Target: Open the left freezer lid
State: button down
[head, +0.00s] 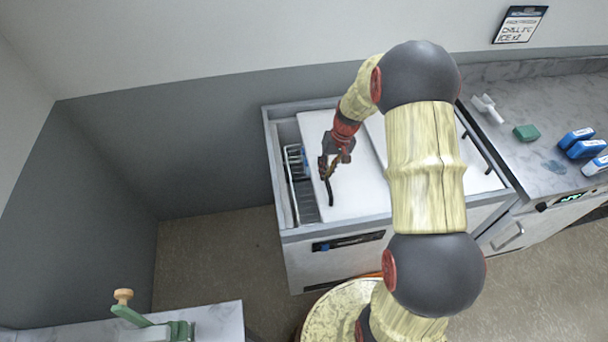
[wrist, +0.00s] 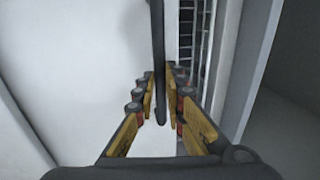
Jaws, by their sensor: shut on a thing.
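The chest freezer (head: 303,243) stands against the wall. Its white left lid (head: 360,190) is slid partly to the right, and a gap on the left shows a wire basket (head: 296,165) inside. My gripper (head: 328,170) is at the lid's left edge, shut on the dark bar handle (head: 330,192). In the wrist view, the fingers (wrist: 160,95) stand on both sides of the handle (wrist: 158,50), with the white lid (wrist: 80,70) on the left and the open gap with the basket (wrist: 203,40) on the right. My arm hides part of the lids.
The right lid has its own dark handle (head: 487,160). A marble counter (head: 545,100) at the right holds a white scoop (head: 487,107), a green block (head: 526,132) and blue packs (head: 577,140). A bench with a green device (head: 160,330) is at the lower left.

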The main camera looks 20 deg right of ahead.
jog(key=s+d, duration=0.1)
jog(key=d, duration=0.4)
jog(key=s+d, duration=0.1)
jog(key=d, duration=0.4)
jog(key=s+d, duration=0.1)
jog(key=d, duration=0.4)
jog(key=c, duration=1.9)
grip_release()
jog(key=shift+o, duration=0.3)
jog(key=shift+r, duration=0.1)
notch_tip(320, 180, up, 12)
jog(key=d, duration=0.2)
jog(key=shift+s+d+f, duration=0.15)
jog(key=shift+s+f, duration=0.05)
